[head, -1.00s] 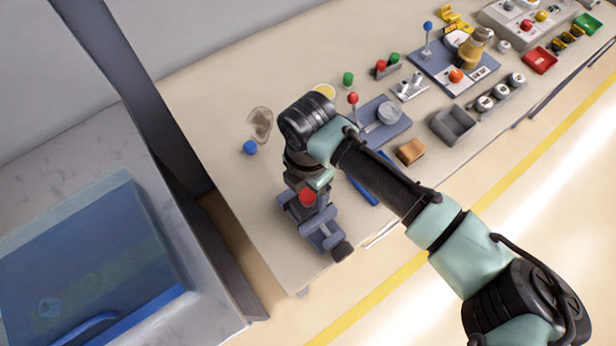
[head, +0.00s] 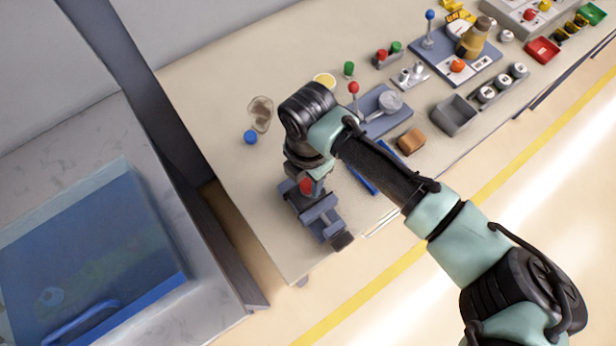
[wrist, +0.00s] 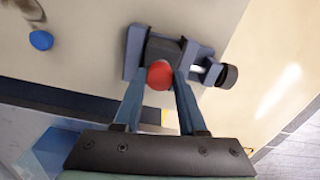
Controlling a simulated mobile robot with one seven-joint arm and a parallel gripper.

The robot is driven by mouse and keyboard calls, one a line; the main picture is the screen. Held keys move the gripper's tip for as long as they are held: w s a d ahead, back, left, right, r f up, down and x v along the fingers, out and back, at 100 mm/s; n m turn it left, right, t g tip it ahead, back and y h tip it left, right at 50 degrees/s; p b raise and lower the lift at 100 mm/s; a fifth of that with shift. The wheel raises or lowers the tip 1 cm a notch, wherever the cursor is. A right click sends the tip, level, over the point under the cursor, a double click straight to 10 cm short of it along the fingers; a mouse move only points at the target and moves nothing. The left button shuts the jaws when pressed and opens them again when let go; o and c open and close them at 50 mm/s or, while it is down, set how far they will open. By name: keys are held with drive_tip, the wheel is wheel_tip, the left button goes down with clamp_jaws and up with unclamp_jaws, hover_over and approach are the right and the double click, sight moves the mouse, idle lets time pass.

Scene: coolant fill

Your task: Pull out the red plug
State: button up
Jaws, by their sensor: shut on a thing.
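The red plug (wrist: 159,75) shows its round red head between my gripper's two fingers in the wrist view. It sits at the dark block held in a blue-grey vise (wrist: 135,55). My gripper (wrist: 160,82) is shut on the plug from both sides. In the head view the plug (head: 306,186) is partly covered by my gripper (head: 308,180), just above the vise (head: 318,213). The plug's lower part is hidden, so I cannot tell how deep it sits.
The vise's black knob (wrist: 227,76) points toward the table's front edge. A blue ball-like knob (head: 250,137) and a beige ear-shaped piece (head: 261,114) lie at the left. A brown block (head: 411,142) and a grey tray (head: 455,119) stand to the right.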

sight(308, 184)
drive_tip(key=shift+r, duration=0.15)
drive_tip(key=shift+c, duration=0.4)
drive_tip(key=shift+r+p, duration=0.15)
drive_tip(key=shift+p, duration=0.15)
drive_tip(key=shift+r+p, duration=1.8)
drive_tip(key=shift+r, duration=0.35)
